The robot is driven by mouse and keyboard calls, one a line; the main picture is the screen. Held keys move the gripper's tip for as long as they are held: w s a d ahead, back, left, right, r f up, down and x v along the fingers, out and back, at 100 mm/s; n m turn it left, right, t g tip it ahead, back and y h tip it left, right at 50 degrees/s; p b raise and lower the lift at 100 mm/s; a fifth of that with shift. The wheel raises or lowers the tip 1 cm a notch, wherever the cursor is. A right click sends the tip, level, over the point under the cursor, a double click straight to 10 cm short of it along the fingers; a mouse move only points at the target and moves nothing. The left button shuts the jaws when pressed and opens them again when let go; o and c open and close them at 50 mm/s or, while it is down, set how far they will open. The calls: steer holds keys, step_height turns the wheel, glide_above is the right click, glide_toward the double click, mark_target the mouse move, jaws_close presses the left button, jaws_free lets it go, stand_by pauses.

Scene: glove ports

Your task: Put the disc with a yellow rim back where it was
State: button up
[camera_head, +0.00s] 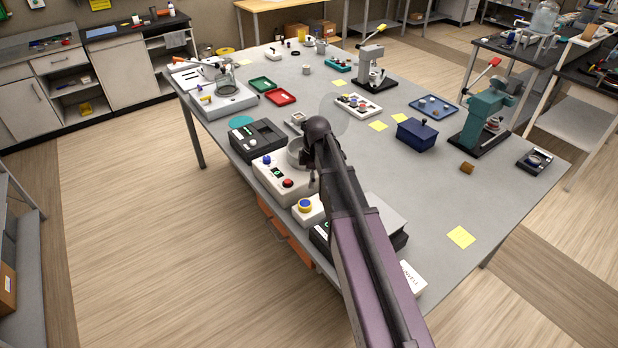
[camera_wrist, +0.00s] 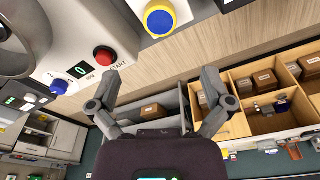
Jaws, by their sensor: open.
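A round blue-topped piece with a yellow rim (camera_head: 305,205) sits on a small white box at the near edge of the table. It also shows at the top of the wrist view (camera_wrist: 159,19). I cannot tell whether this is the disc or a fixed button, and no other yellow-rimmed disc is clear. My gripper (camera_wrist: 161,78) is open and empty, its two fingers spread apart, with the yellow-rimmed piece beyond the fingertips. In the head view my gripper is mostly hidden by my arm, beside a white device.
The white device (camera_head: 277,184) has a red button (camera_wrist: 105,55), a blue knob (camera_wrist: 59,87) and a grey round part. A black device (camera_head: 258,141) stands behind it. A blue lidded box (camera_head: 417,135) is farther right.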

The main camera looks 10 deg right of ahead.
steer(key=shift+s, duration=0.1)
stand_by(0.6)
steer(key=s+a+m+h, duration=0.1)
steer(key=s+m, duration=1.6)
steer(key=s, duration=0.3)
steer(key=shift+a, duration=0.2)
steer(key=shift+f, duration=0.1)
step_height(320, 180, down, 6)
steer(key=b, duration=0.6)
stand_by(0.4)
